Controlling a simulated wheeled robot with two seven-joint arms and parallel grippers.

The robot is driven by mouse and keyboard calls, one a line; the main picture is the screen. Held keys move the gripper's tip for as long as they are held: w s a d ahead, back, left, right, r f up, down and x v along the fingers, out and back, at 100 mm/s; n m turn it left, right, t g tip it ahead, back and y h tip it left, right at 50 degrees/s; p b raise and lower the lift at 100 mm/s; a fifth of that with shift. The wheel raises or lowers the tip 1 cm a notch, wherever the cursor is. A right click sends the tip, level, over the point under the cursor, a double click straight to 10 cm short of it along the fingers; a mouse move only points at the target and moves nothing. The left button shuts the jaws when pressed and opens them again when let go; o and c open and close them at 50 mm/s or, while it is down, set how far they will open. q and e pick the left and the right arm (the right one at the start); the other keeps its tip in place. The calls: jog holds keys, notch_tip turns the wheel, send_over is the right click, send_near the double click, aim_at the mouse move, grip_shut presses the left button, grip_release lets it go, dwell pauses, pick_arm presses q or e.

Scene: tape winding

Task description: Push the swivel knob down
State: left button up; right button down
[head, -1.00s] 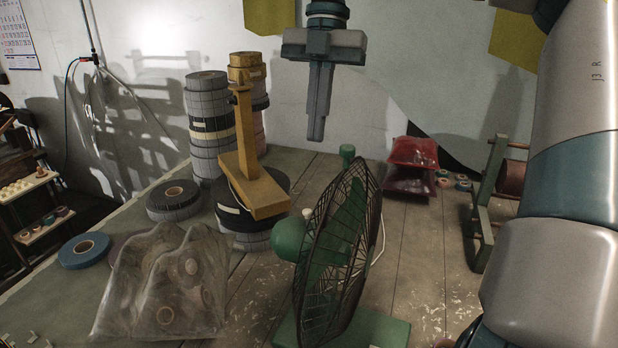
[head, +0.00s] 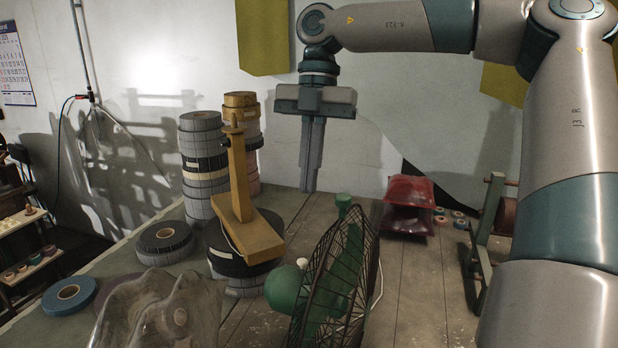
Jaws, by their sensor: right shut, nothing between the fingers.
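A green desk fan with a dark wire cage (head: 335,270) stands on the table, its cage tilted and facing right. A small pale swivel knob (head: 302,263) sticks up from its rounded green motor housing (head: 285,288). My right gripper (head: 308,188) points straight down with its fingers together and empty. In the picture it is above the knob, clearly apart from it; its exact depth relative to the knob is hard to judge. The fan's base is out of view below. My left gripper does not show.
A yellow stand (head: 240,190) on a dark tape roll is left of the fan, with tape stacks (head: 203,160) behind. A clear plastic bag (head: 165,310) lies front left.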

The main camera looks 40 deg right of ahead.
jog(key=p, duration=0.2)
send_near(303, 260)
jog(key=a, duration=0.1)
jog(key=x, duration=0.1)
jog(key=p+x, duration=0.1)
jog(key=x, duration=0.3)
jog(key=shift+s+d+p, duration=0.15)
jog(key=shift+d+p, duration=0.15)
jog(key=shift+p, duration=0.05)
jog(key=shift+f, duration=0.55)
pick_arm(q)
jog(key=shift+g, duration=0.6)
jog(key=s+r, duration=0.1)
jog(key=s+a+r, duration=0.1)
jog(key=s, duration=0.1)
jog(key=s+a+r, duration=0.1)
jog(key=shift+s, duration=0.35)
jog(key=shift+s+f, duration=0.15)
